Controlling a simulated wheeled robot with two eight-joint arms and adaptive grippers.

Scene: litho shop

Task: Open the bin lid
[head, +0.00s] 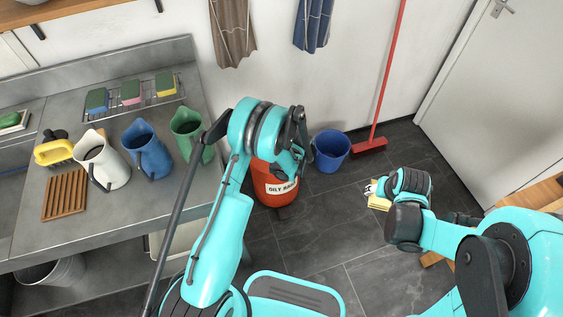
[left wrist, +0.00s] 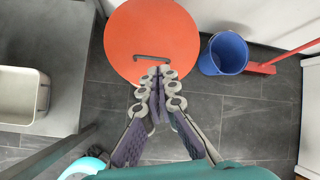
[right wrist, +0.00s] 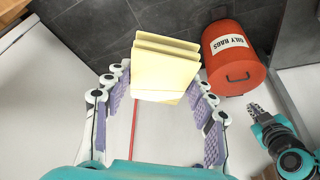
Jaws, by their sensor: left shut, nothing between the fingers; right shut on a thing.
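The red bin (head: 273,190) labelled OILY RAGS stands on the floor. In the left wrist view its round lid (left wrist: 150,30) looks shut, with a dark handle (left wrist: 166,58) near its near edge. My left gripper (left wrist: 160,72) is shut and empty, its tips close to the handle; I cannot tell whether they touch. In the head view my left arm hides most of the lid. My right gripper (right wrist: 160,88) is shut on a folded yellow cloth (right wrist: 165,68), held right of the bin. The bin and its label also show in the right wrist view (right wrist: 228,43).
A blue bucket (head: 331,150) stands right of the bin, beside a red broom (head: 370,146). A steel counter (head: 110,215) with several jugs is on the left. The dark tiled floor (head: 320,235) is clear in front of the bin.

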